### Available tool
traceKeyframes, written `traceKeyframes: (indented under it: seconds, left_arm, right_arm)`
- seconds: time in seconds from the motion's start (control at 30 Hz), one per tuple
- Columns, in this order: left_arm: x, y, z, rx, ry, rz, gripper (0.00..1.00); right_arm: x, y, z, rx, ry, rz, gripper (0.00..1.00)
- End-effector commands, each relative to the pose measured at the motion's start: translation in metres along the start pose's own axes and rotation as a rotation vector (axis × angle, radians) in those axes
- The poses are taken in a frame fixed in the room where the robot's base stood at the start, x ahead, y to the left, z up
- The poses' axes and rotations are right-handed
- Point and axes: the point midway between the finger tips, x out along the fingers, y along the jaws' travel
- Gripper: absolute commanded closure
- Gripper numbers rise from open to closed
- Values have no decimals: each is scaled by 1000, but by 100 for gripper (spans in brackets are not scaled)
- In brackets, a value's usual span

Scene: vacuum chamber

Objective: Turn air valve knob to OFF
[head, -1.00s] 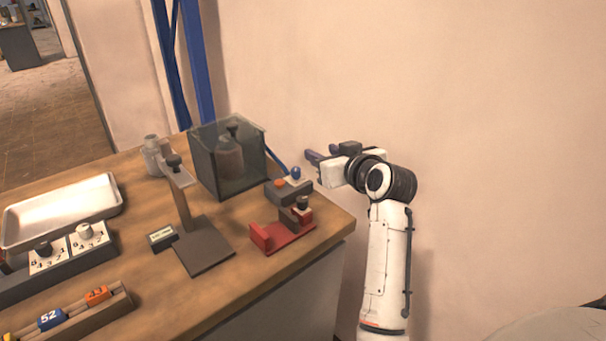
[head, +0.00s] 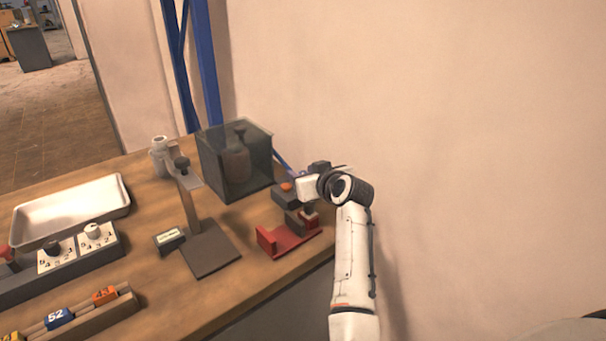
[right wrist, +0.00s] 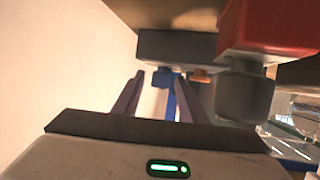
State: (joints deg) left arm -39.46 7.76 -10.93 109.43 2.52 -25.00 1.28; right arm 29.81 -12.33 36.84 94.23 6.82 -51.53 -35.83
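The valve device has a red base (head: 290,238) and a dark grey block (head: 284,199) with an orange button (head: 287,187). A blue knob (right wrist: 167,79) shows in the right wrist view, ahead and between the two finger tips of my right gripper (right wrist: 158,85). The orange button (right wrist: 201,76) is just right of it there. The fingers are apart, and contact with the knob cannot be made out. In the head view my right gripper (head: 294,174) is at the back of the device, and the knob is mostly hidden. My left gripper is out of view.
A glass box with a dark bottle (head: 236,165) stands close behind-left of the device. A grey stand (head: 211,250), a metal tray (head: 72,210) and a panel with knobs (head: 75,252) are farther left. The table's right edge lies beside my right arm; a wall is behind.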

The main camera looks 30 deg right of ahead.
Motion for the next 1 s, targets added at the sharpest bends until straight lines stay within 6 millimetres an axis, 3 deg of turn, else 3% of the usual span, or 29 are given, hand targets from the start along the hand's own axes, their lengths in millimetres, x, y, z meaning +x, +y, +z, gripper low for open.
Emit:
traceKeyframes:
  seconds: [0.3, 0.53, 0.57, 1.0]
  left_arm:
    - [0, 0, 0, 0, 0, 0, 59]
    - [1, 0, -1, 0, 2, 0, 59]
    - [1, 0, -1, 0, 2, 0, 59]
    - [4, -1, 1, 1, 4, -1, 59]
  right_arm:
    - [3, 0, 0, 0, 0, 0, 62]
    - [3, 0, 0, 0, -1, 0, 99]
    - [3, 0, 0, 0, -1, 0, 100]
    - [3, 3, 2, -49, -3, -100, 100]
